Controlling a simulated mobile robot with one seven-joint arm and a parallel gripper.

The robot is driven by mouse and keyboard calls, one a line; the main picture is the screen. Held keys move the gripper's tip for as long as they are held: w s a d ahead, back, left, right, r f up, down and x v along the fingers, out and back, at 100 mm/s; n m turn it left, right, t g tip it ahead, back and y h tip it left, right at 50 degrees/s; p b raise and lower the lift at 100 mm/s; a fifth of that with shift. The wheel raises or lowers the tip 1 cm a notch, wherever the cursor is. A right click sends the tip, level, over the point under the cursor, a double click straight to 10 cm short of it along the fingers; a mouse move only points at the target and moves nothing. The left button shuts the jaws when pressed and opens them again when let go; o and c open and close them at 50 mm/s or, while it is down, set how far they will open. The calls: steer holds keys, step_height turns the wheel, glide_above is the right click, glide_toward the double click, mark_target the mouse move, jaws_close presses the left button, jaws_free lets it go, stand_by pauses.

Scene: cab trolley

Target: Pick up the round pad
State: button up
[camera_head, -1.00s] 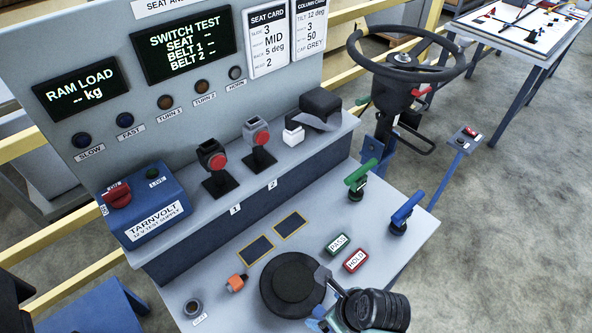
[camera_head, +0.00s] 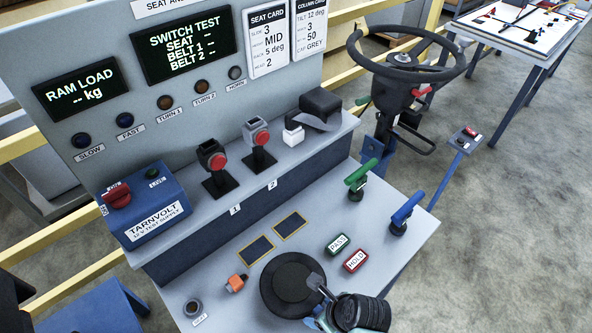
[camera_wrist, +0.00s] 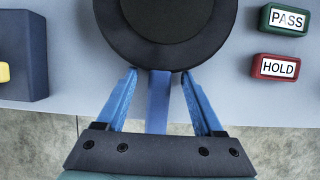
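The round pad (camera_head: 281,297) is a black disc with a smaller raised round centre. It lies flat on the grey lower shelf of the trolley. In the wrist view the pad (camera_wrist: 200,45) fills the top middle. My gripper (camera_wrist: 158,73) has two blue fingers spread apart, with their tips at the pad's near edge. I cannot tell whether they touch it. A blue strip (camera_wrist: 158,105) shows between the fingers; what it belongs to is unclear. In the head view my gripper (camera_head: 317,284) is over the pad's right side and hides part of it.
The PASS block (camera_head: 338,244) and HOLD block (camera_head: 355,260) lie right of the pad. An orange piece (camera_head: 236,283) lies to its left. Two dark rectangles (camera_head: 258,249) are behind it. Green (camera_head: 361,174) and blue (camera_head: 407,212) handles stand further right.

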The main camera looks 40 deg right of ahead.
jaws_close()
steer(key=shift+w, duration=0.1)
steer(key=shift+r, duration=0.1)
stand_by(0.7)
